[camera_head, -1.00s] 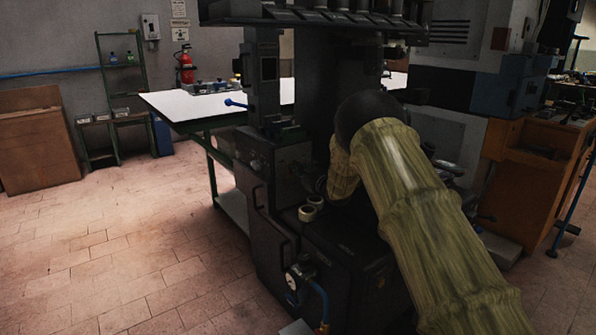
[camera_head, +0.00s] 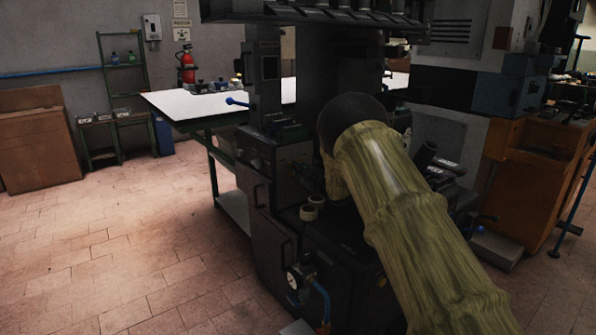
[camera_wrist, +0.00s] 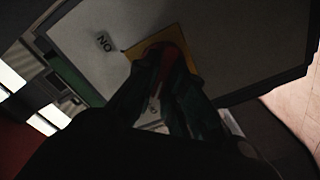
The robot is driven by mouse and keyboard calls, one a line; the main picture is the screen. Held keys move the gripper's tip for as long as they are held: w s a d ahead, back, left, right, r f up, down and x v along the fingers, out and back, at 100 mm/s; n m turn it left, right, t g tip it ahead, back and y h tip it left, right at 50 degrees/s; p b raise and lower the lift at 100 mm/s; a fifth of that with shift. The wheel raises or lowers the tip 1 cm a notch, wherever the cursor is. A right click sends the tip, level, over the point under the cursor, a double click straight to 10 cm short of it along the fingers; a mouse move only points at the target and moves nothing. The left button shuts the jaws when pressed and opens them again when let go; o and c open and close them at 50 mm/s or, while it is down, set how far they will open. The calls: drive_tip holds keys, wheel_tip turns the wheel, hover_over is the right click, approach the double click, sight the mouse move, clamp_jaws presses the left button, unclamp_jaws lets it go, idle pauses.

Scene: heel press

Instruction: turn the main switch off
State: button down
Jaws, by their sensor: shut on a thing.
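The main switch's red knob (camera_wrist: 172,50) sits on a yellow plate (camera_wrist: 148,44) in the wrist view. The plate is on a pale grey panel face (camera_wrist: 225,35). In the head view my arm hides the gripper and the switch.
The dark press (camera_head: 270,200) stands in front of me, with tape rolls (camera_head: 309,211) on its ledge and a gauge (camera_head: 294,279) low on its front. A white-topped table (camera_head: 180,105) is behind it. The tiled floor at left is clear.

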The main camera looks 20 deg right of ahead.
drive_tip(key=shift+d+f, duration=0.1)
drive_tip(key=c, duration=1.5)
unclamp_jaws()
drive_tip(key=shift+s, duration=0.1)
drive_tip(key=v, duration=1.1)
drive_tip(key=shift+s, duration=0.4)
drive_tip(key=shift+d, duration=0.1)
